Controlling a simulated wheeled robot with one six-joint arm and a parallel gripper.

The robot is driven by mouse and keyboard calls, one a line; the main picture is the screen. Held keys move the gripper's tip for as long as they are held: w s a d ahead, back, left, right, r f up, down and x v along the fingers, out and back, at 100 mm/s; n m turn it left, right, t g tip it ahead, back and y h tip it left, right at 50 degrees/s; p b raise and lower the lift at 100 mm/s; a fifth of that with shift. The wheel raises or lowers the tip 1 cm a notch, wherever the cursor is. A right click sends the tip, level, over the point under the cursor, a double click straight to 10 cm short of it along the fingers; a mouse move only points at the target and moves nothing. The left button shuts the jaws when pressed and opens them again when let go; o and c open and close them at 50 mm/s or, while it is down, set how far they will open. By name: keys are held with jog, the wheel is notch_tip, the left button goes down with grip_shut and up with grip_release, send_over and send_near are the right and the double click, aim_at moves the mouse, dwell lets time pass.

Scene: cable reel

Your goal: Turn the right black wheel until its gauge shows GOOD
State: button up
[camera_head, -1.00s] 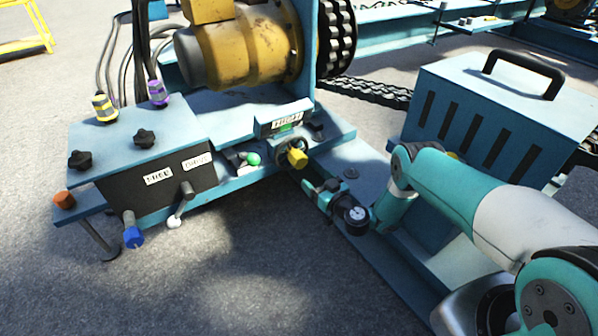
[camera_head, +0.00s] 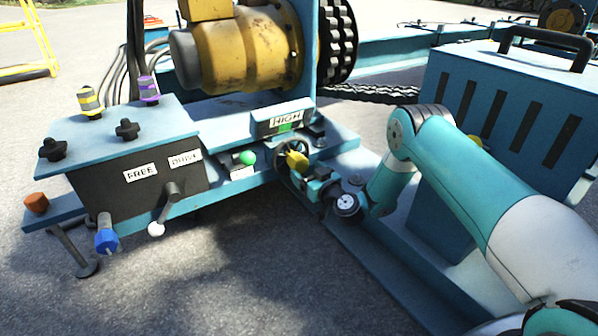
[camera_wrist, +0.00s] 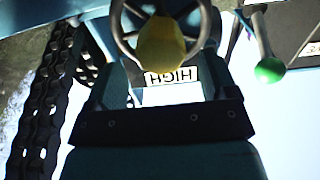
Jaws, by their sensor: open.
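A dark handwheel (camera_head: 281,163) with a yellow grip (camera_head: 297,160) stands below a small gauge (camera_head: 285,121) that reads HIGH, with a green patch under the word. In the wrist view the wheel's spoked rim (camera_wrist: 122,35) is at the top, the yellow grip (camera_wrist: 160,45) in front of it, and the gauge's HIGH label (camera_wrist: 171,77) appears upside down. My gripper (camera_head: 303,176) is open at the wheel. In the wrist view its teal fingers stand on either side of the yellow grip; I cannot tell whether they touch it. Two black knobs (camera_head: 127,129) (camera_head: 53,149) sit on the left box.
A green-tipped lever (camera_head: 247,158) is just left of the wheel, and shows at right in the wrist view (camera_wrist: 270,69). The box carries FREE and DRIVE labels and a white-tipped lever (camera_head: 157,228). A blue slotted cabinet (camera_head: 470,90) stands behind my arm. A chain sprocket (camera_head: 337,45) is above.

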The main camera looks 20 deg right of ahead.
aim_at(302, 168)
jog(key=shift+b+x, duration=0.75)
jog(key=shift+x, duration=1.9)
jog(key=c, duration=1.2)
jog(key=shift+a, duration=0.15)
